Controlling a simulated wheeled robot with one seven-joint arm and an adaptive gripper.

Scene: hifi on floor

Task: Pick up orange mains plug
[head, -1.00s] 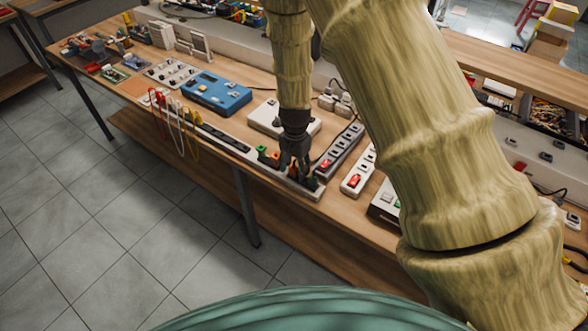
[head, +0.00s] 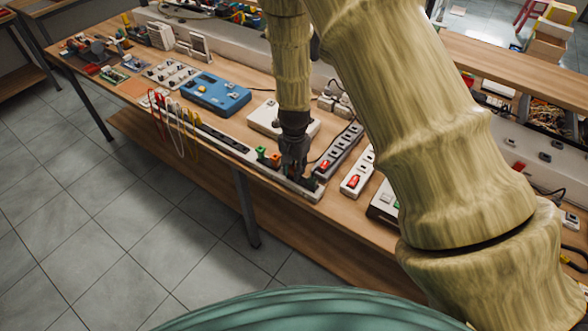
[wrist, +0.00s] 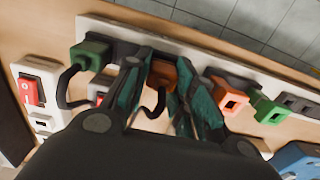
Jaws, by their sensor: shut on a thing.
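My gripper (head: 293,176) points down at the front power strip on the bench; in the wrist view its two fingers (wrist: 163,92) are shut on an orange mains plug (wrist: 162,74). This plug is at the strip, with a black cable curving beside it; I cannot tell whether it is still seated. The head view hides it behind the fingers. A second orange plug (wrist: 228,96) stands apart to the right in the wrist view; it also shows in the head view (head: 275,160), left of my gripper.
The long white strip (head: 305,190) runs along the bench's front edge. Green plugs (wrist: 268,106) (wrist: 90,53) stand on both sides of the fingers. A strip with a red switch (head: 324,164) is close right. A blue box (head: 215,93) and hanging cables (head: 176,125) are farther left.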

